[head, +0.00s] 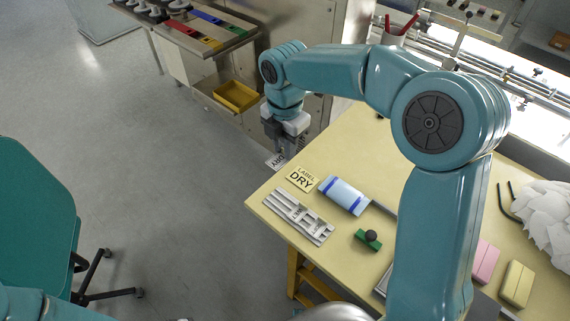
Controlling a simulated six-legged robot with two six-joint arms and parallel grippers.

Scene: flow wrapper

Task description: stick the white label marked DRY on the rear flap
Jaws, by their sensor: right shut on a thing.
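The lettering reads like DRY, and part of the label is hidden by the fingers. A cream card printed LABEL DRY (302,179) lies on the table close by, nearer to me than the gripper. I cannot make out which part is the rear flap. My left gripper is not in view.
The tan table (268,207) holds a slotted metal plate (298,216), a blue-striped pack (344,195) and a green block with a dark knob (368,240). A steel cabinet with a yellow bin (237,96) stands behind. A teal chair (38,215) is at left; the floor between is clear.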

